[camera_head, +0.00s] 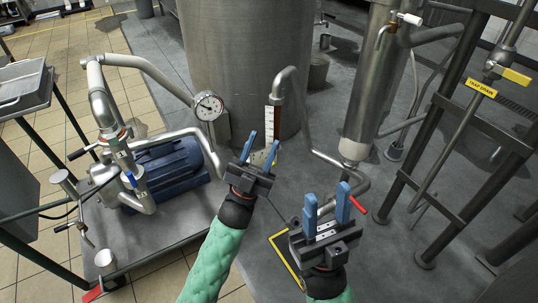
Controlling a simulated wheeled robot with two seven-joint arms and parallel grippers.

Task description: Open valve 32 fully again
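No tag reading 32 can be made out, so I cannot tell which valve is valve 32. A red valve lever (357,204) sticks out just right of my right gripper (327,203), near the bent pipe; the gripper hides part of that area. A valve with a blue handle (131,180) and small white tags sits on the pump piping at left. My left gripper (259,152) is open and empty, in front of the large tank. My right gripper is open and empty.
The large steel tank (245,60) stands at centre back, with a gauge (208,106) beside it. A blue pump motor (170,168) sits on a low platform at left. A steel column (372,90) and dark frame (440,130) stand at right. A red lever (93,294) is low left.

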